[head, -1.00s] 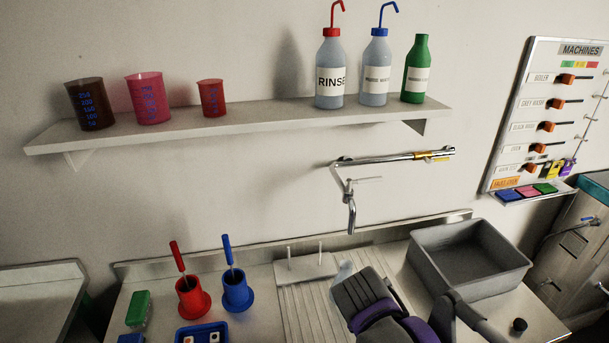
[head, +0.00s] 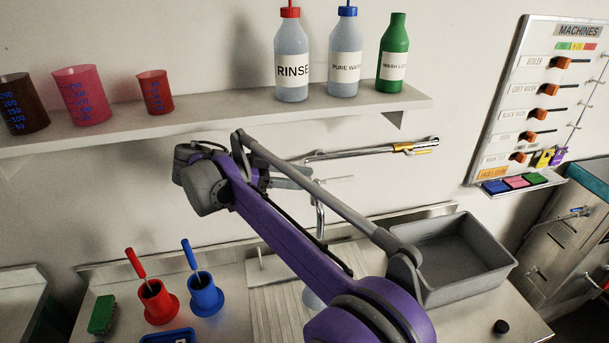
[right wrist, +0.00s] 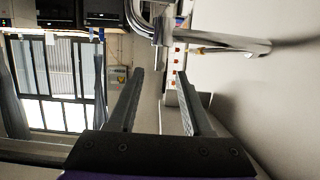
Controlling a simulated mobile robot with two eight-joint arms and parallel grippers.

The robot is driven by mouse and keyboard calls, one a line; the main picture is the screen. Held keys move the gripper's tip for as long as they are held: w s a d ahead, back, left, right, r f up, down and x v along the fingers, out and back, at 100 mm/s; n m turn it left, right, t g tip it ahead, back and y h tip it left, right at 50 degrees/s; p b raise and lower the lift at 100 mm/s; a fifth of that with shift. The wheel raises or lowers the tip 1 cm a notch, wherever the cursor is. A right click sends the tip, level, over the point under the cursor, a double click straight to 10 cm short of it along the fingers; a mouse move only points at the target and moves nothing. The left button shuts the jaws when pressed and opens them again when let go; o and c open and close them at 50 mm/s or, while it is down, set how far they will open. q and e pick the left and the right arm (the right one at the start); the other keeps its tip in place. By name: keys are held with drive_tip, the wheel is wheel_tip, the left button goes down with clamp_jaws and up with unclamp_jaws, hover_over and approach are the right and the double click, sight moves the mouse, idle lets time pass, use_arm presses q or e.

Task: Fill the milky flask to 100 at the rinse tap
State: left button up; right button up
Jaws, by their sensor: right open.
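The rinse tap is a chrome wall pipe (head: 365,151) with a yellow piece, a thin lever (head: 338,180) and a down-turned spout (head: 320,218). The milky flask (head: 313,299) is a pale translucent shape on the drainboard below the spout, mostly hidden by my right arm. My right gripper (head: 300,178) is raised beside the tap's left end, its fingers pointing right toward the lever. In the right wrist view its fingers (right wrist: 160,73) are apart with nothing between them, and the chrome tap (right wrist: 160,28) lies just beyond the tips. I cannot tell whether they touch. My left gripper is out of view.
A shelf (head: 210,125) above holds cups and bottles, including a RINSE bottle (head: 292,62). A grey basin (head: 455,258) stands right of the drainboard (head: 268,300). Red (head: 158,302) and blue (head: 205,296) holders with brushes stand left. A black cap (head: 501,327) lies at front right.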

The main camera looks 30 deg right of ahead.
sight(341, 181)
drive_tip(key=x, duration=1)
drive_tip(key=shift+d, duration=0.1)
clamp_jaws()
unclamp_jaws()
drive_tip(key=v, duration=1.1)
